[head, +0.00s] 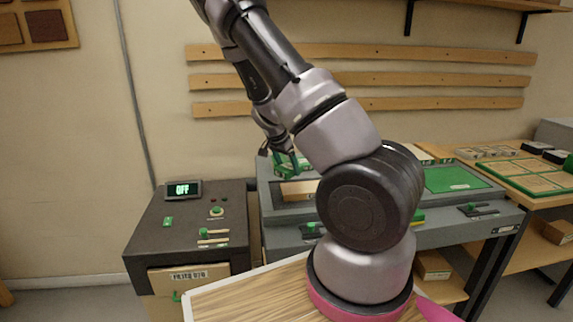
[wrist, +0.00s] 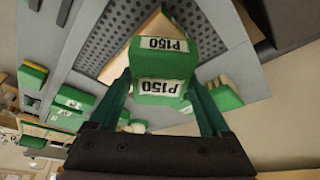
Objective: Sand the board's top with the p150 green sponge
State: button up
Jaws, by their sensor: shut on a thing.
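My gripper (head: 288,165) is shut on the p150 green sponge (wrist: 165,65), a green block with white P150 labels that sits between the two green fingers (wrist: 165,105). In the head view the gripper is above the bench's left part, and my arm hides much of the bench. The board (head: 298,190), a pale wooden piece, lies on the grey perforated bench top (head: 268,215). In the wrist view the board (wrist: 138,45) shows beyond the sponge, partly hidden by it. I cannot tell whether the sponge touches the board.
Several other green blocks (wrist: 75,97) lie along the bench at the left of the wrist view. A dark cabinet with a display (head: 182,189) reading OFF stands left of the bench. A green panel (head: 455,179) lies to the right. A wooden top (head: 250,295) is in the foreground.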

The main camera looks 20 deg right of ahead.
aim_at(306, 189)
jog(key=shift+f, duration=2.65)
jog(key=shift+f, duration=0.95)
jog(key=shift+s+d+r, duration=0.1)
jog(key=shift+s+d, duration=0.15)
jog(key=shift+d, duration=0.6)
jog(key=shift+s+d, duration=0.2)
jog(key=shift+d, duration=0.6)
jog(key=shift+s+d, duration=0.25)
jog(key=shift+d, duration=0.55)
jog(key=shift+s+d, duration=0.25)
jog(key=shift+d, duration=0.55)
